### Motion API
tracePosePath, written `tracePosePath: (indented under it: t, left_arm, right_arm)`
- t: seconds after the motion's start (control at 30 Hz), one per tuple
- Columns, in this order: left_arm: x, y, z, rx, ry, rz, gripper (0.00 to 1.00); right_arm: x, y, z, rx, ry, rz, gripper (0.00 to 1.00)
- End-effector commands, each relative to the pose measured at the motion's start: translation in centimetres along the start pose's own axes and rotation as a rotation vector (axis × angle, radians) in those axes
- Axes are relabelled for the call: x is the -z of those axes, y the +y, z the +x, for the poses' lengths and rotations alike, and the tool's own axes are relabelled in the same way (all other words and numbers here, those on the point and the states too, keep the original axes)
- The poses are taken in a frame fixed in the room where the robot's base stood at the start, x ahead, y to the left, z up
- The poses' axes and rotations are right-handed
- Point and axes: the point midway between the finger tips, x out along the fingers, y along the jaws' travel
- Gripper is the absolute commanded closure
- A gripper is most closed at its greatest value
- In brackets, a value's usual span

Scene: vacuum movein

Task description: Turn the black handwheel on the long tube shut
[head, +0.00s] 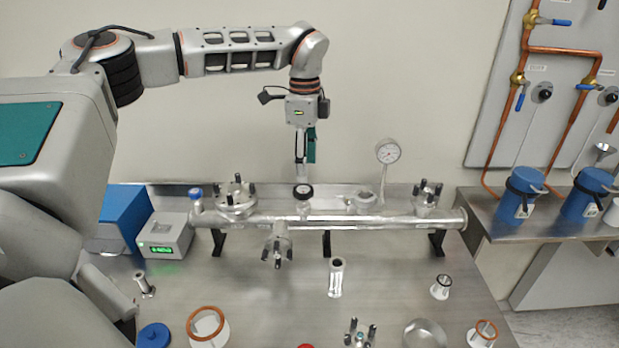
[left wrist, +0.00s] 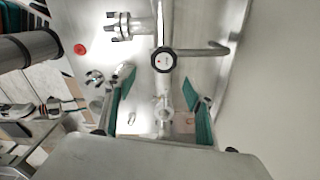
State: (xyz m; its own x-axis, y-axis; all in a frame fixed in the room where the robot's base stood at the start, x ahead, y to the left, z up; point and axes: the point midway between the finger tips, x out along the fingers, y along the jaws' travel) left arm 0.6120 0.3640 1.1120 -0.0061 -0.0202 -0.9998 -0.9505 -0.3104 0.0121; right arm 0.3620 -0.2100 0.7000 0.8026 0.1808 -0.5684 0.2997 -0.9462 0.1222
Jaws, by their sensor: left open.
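The long silver tube (head: 390,220) lies left to right across stands on the steel bench. A small black handwheel (head: 303,191) with a pale centre sits on top of the tube near its middle. The handwheel (left wrist: 163,60) also shows in the left wrist view, just beyond the fingertips and between their lines. My left gripper (head: 304,165) points down above the handwheel, apart from it. In the left wrist view its two teal-padded fingers (left wrist: 160,82) are spread with nothing between them. My right gripper is in neither view.
Flanges with dark bolts (head: 237,195) and a round dial gauge (head: 388,152) rise from the tube near the handwheel. A grey box with a green display (head: 165,235) stands left. Loose fittings, including a copper-ringed one (head: 207,325), lie along the front.

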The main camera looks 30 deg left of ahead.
Motion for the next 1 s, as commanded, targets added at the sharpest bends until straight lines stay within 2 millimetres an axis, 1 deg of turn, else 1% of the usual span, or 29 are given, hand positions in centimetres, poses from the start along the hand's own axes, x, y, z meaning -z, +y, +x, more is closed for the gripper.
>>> tracePosePath:
  t: [0.03, 0.07, 0.17, 0.5, 0.6, 0.73, 1.0]
  left_arm:
    - [-0.7, -0.2, -0.5, 0.007, -0.011, -0.023, 0.46]
    - [-0.9, -0.3, -0.5, 0.009, -0.016, -0.032, 0.46]
    - [-1.2, -0.4, 0.0, 0.01, -0.022, -0.044, 0.46]
    - [-1.2, -0.3, 5.0, 0.008, -0.02, -0.039, 0.46]
    - [-1.2, -0.4, 6.1, 0.009, -0.019, -0.039, 0.46]
    - [-1.2, -0.4, 6.8, 0.011, -0.017, -0.038, 0.46]
    - [-1.2, -0.4, 7.0, 0.011, -0.017, -0.038, 0.46]
  right_arm:
    - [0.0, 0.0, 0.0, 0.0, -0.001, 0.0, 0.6]
    - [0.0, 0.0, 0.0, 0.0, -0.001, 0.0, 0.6]
    - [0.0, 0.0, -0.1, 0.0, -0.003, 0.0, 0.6]
    - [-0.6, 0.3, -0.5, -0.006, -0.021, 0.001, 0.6]
    - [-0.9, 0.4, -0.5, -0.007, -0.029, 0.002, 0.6]
    - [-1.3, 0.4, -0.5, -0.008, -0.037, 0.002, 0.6]
    - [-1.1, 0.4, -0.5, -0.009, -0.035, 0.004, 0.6]
